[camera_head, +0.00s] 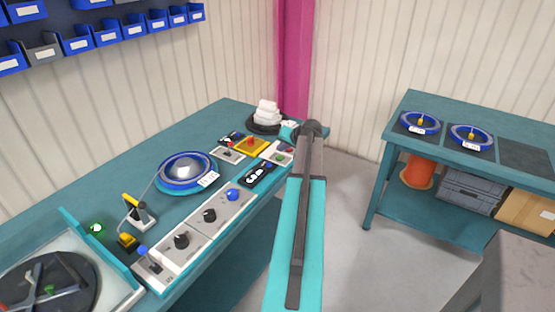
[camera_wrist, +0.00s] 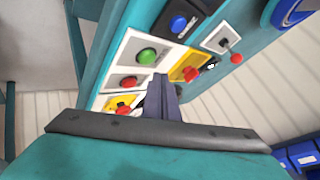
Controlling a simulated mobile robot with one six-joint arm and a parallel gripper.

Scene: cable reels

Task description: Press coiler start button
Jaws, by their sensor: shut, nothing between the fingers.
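A round green button (camera_wrist: 147,56) sits on a white panel (camera_wrist: 122,62) in the wrist view, with a red button (camera_wrist: 129,82) beside it on the same panel. The green button also shows in the head view (camera_head: 281,157), at the bench's right edge. No readable label tells which button is the coiler start. My gripper (camera_wrist: 162,84) is shut and empty, its fingertips pointing over the panels near the red button, apart from the green one in the picture. In the head view my arm hides part of the bench end, and the fingertips are hard to make out.
A blue reel (camera_head: 186,170) sits on the bench (camera_head: 222,116). Open floor separates it from the right-hand table (camera_head: 470,152).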

